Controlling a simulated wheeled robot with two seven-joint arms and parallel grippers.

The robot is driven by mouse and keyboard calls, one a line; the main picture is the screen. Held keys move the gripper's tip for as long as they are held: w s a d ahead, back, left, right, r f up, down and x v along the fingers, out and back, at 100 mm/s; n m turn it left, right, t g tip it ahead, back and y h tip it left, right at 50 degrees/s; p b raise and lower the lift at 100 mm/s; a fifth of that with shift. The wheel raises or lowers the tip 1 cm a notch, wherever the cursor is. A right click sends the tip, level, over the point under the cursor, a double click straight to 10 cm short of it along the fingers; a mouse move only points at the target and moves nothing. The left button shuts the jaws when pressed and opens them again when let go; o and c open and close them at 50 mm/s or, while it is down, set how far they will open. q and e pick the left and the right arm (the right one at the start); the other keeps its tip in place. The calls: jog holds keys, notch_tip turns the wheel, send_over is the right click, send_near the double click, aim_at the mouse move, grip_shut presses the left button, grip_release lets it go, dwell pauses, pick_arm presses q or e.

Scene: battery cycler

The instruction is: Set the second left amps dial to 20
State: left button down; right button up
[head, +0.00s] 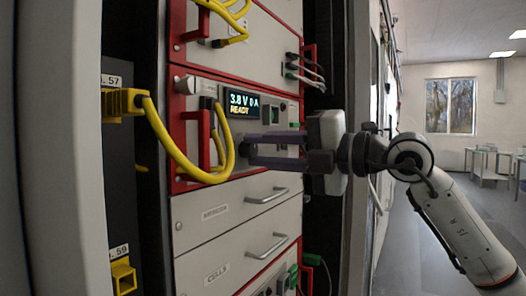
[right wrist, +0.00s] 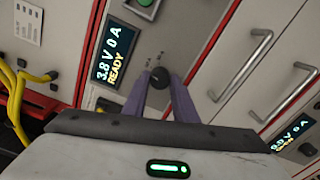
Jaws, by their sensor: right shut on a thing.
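The cycler unit has a small display (head: 243,103) reading about 3.8 V, 0 A and READY; it also shows in the right wrist view (right wrist: 115,53). Below it is a round black dial (right wrist: 158,79) with small marks around it. My right gripper (head: 249,149) reaches in from the right with purple fingers. In the right wrist view, its fingertips (right wrist: 160,82) are closed on both sides of the dial. The dial's pointer and the numbers of its scale are too small to read. My left gripper is not in view.
A yellow cable (head: 172,148) loops from a plug at the left past the unit's front, left of my fingers. Red handles (head: 203,140) stick out from the panel. Drawers with metal handles (head: 267,196) lie below. Open floor lies at the right.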

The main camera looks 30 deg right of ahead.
jog(key=shift+m, duration=0.6)
jog(key=o, duration=1)
jog(key=shift+o, duration=0.2)
